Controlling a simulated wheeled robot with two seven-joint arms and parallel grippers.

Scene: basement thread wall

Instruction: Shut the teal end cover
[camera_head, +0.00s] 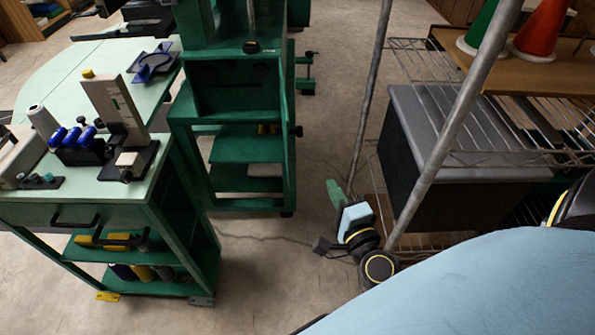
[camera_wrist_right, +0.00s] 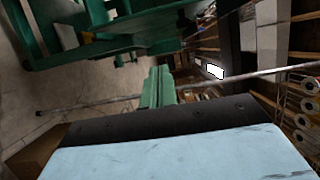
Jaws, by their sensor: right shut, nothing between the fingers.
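My right gripper (camera_head: 336,192) shows in the middle of the head view, low over the floor. Its green fingers are shut and empty, and they show in the right wrist view (camera_wrist_right: 157,88) too. A green-teal machine stand (camera_head: 238,150) with open shelves stands to the left of the gripper, clearly apart from it. Its upper part has a dark green panel (camera_head: 237,88). I cannot tell for sure which part is the teal end cover, or how far open it is. My left gripper is not in view.
A green workbench (camera_head: 60,212) with spools and tools stands at the left. Bare floor (camera_head: 255,255) lies between bench and rack.

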